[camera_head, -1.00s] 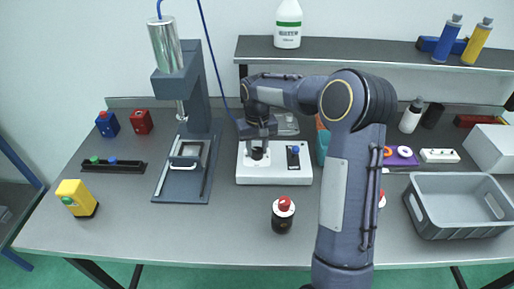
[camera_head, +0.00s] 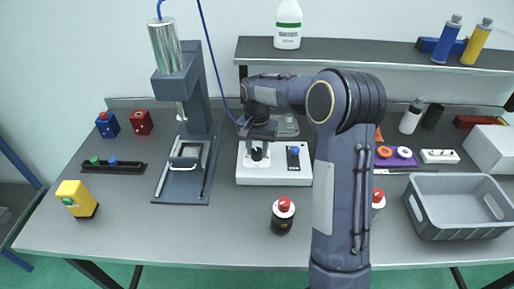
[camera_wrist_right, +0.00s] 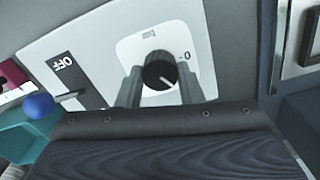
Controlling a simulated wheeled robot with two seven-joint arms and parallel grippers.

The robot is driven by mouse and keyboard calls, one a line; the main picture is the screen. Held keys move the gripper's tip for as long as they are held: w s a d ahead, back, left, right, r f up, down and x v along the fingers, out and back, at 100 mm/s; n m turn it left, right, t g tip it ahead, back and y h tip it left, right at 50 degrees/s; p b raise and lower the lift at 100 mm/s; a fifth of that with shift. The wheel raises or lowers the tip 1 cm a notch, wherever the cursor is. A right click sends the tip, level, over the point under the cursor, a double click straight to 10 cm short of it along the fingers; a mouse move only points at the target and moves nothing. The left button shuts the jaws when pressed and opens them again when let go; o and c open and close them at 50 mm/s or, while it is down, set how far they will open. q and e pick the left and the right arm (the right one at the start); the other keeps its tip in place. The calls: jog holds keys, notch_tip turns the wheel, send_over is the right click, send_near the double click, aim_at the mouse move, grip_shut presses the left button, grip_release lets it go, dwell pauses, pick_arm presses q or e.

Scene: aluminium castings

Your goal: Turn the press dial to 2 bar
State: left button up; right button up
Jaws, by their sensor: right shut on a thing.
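The white control box (camera_head: 272,177) stands on the table to the right of the grey press (camera_head: 190,150). Its black dial (camera_head: 257,154) is at the left of the box top, partly hidden under my right gripper (camera_head: 257,146). In the right wrist view, the two fingers of my right gripper (camera_wrist_right: 160,82) are shut on the dial (camera_wrist_right: 159,72), one on each side. The dial's white pointer line points to the lower right there. A "0" mark and a "bar" label show on the white plate (camera_wrist_right: 200,62). My left gripper is not in view.
An OFF switch (camera_wrist_right: 68,82) is beside the dial, with a blue knob (camera_wrist_right: 39,106) near it. A red-capped dark bottle (camera_head: 283,216) stands in front of the box. A grey crate (camera_head: 462,222) is at the right.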

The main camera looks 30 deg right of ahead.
aim_at(257, 151)
dwell(0.3)
jog(key=o, duration=1)
jog(key=shift+c, duration=0.2)
jog(key=shift+r, duration=0.1)
notch_tip(257, 151, up, 7)
jog(key=shift+r, duration=0.35)
